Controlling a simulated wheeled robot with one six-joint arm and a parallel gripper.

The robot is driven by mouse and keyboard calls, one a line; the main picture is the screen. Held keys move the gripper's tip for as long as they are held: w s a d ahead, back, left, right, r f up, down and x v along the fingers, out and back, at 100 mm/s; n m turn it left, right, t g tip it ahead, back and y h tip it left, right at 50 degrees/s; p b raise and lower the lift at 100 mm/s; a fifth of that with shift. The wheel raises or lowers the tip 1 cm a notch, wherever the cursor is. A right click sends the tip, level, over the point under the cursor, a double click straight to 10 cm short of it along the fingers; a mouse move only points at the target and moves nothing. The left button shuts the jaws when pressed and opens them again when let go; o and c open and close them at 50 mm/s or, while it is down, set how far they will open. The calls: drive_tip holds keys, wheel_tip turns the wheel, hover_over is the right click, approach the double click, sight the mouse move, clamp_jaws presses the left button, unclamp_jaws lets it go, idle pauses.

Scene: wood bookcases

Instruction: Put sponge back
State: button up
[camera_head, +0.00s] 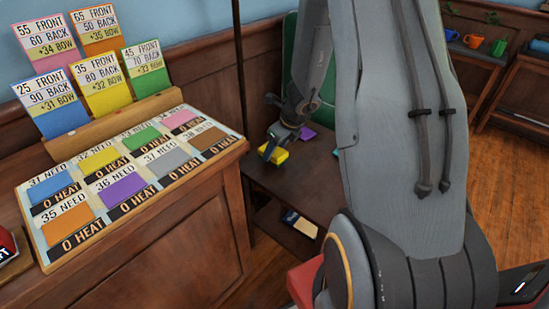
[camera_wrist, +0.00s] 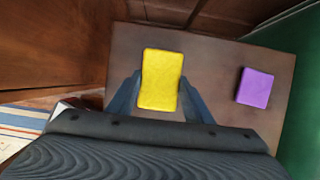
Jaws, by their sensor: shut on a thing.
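A yellow sponge (camera_wrist: 161,80) sits between the two fingers of my gripper (camera_wrist: 160,98) in the wrist view, and the fingers are shut on its sides. In the head view the yellow sponge (camera_head: 273,152) shows below my gripper (camera_head: 273,143), over or on a dark wooden shelf top (camera_head: 270,181). I cannot tell whether the sponge touches the wood. A purple sponge (camera_wrist: 254,87) lies apart to the right on the same top (camera_wrist: 215,60). The purple sponge (camera_head: 308,132) is partly hidden behind my arm in the head view.
A wooden cabinet bears a board of coloured cards (camera_head: 130,180) on the left. A green panel (camera_head: 300,65) stands behind the shelf top. Coloured mugs (camera_head: 473,41) stand on a far shelf. Bare wood separates the two sponges.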

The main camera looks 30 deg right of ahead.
drive_tip(key=shift+f+b, duration=0.45)
drive_tip(key=shift+f, duration=0.8)
drive_tip(key=shift+f, duration=0.15)
drive_tip(key=o, duration=1.1)
drive_tip(key=p+v, duration=0.4)
drive_tip(key=v, duration=0.7)
drive_tip(key=s+a+r+n+g, duration=0.2)
drive_tip(key=s+a+r+n, duration=0.6)
drive_tip(key=n, duration=0.5)
drive_tip(key=s+r+n+g+h, duration=0.1)
drive_tip(key=s+r+n, duration=0.1)
drive_tip(key=s+n, duration=0.4)
drive_tip(key=s+r+n+g, duration=0.1)
drive_tip(key=s+r+n, duration=0.1)
drive_tip(key=s+n, duration=0.5)
drive_tip(key=a+n, duration=0.1)
drive_tip(key=n, duration=0.2)
drive_tip(key=shift+r+n+h+p, duration=0.3)
drive_tip(key=shift+r+h, duration=0.05)
drive_tip(key=shift+h, duration=0.05)
